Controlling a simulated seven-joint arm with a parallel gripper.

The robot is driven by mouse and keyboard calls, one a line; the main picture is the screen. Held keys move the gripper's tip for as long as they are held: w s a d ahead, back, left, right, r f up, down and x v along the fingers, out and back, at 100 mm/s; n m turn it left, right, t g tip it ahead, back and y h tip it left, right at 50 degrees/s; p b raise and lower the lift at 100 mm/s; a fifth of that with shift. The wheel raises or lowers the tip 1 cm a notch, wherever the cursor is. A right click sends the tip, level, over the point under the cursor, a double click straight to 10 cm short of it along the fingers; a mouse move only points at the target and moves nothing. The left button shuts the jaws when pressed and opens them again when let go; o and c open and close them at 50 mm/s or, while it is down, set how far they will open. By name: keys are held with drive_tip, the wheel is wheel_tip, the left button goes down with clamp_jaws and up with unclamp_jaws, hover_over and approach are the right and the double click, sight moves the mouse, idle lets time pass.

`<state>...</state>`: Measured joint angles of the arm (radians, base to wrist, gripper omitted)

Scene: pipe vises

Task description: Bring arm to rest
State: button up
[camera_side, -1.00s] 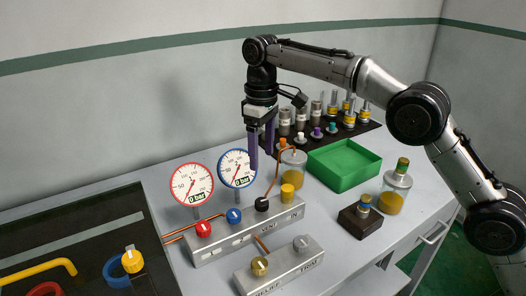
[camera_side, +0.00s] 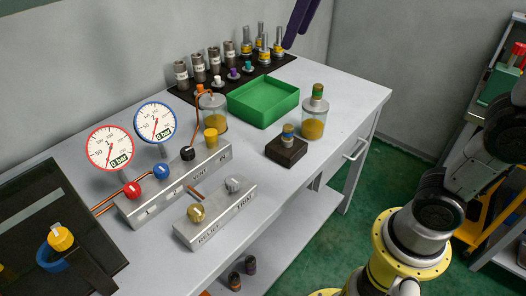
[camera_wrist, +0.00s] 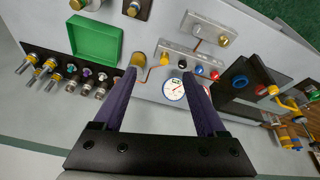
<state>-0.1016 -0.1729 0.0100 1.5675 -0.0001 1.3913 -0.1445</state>
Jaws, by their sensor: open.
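My gripper (camera_wrist: 160,75) is open and empty, its two purple fingers spread apart in the wrist view. In the side view only the purple fingertips (camera_side: 300,22) show at the top edge, above and beyond the back of the bench. Much of my arm is out of the side view. My gripper touches nothing that I can see. The wrist view looks down on the bench (camera_side: 345,100) from the back, with the blue-rimmed gauge (camera_wrist: 173,88) between the fingers at a distance.
A green tray (camera_side: 264,118), a jar with yellow contents (camera_side: 313,126), a dark block with a small fitting (camera_side: 287,150) and a valve manifold (camera_side: 140,205) stand on the bench. A red-rimmed gauge (camera_side: 109,150) is at the left. Several cylinders (camera_side: 214,62) stand on a dark mat at the back.

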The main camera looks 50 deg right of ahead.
drive_tip(key=s+d+f+m+t, duration=0.1)
drive_tip(key=s+d+f+m, duration=0.1)
drive_tip(key=s+f, duration=1.3)
drive_tip(key=shift+s+d+f+m+t, duration=0.3)
drive_tip(key=shift+s+d+f+m, duration=0.1)
drive_tip(key=shift+d+f, duration=0.35)
